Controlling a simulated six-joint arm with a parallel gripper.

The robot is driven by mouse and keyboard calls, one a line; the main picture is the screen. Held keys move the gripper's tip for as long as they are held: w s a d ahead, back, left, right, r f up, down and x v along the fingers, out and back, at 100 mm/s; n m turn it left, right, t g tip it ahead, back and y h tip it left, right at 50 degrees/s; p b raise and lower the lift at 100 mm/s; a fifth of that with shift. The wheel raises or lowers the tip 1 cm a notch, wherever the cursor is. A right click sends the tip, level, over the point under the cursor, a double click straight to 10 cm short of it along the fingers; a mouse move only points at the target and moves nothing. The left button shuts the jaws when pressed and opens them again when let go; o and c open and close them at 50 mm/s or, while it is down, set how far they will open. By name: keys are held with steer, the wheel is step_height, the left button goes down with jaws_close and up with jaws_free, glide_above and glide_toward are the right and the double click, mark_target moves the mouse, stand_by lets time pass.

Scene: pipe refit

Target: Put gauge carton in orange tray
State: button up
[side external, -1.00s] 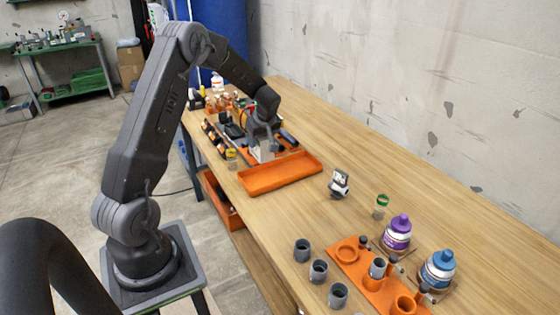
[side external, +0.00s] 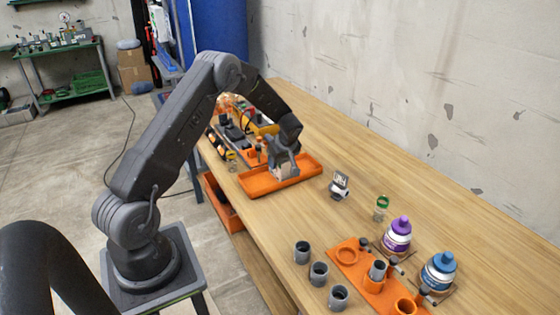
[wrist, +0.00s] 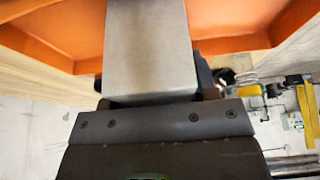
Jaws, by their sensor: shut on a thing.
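The gauge carton (side external: 285,172), a pale box, is held in my gripper (side external: 284,164) over the orange tray (side external: 262,188). Its lower end is low, at about the height of the tray's rim; I cannot tell whether it touches the floor. In the wrist view the carton (wrist: 150,48) shows a plain grey-white face against my gripper's dark body, with the orange tray (wrist: 45,35) around and beyond it. The fingertips are largely hidden by the carton.
Tools and small parts crowd the bench behind the tray (side external: 238,128). A small gauge-like device (side external: 340,184) and a green-capped jar (side external: 382,207) stand to the right. Grey pipe sleeves (side external: 319,272), an orange fixture (side external: 352,262), a purple-capped bottle (side external: 398,235) and a blue-capped bottle (side external: 438,270) are nearer.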

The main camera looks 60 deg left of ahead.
steer(key=shift+f, duration=0.15)
steer(key=o, duration=1)
steer(key=shift+o, duration=0.2)
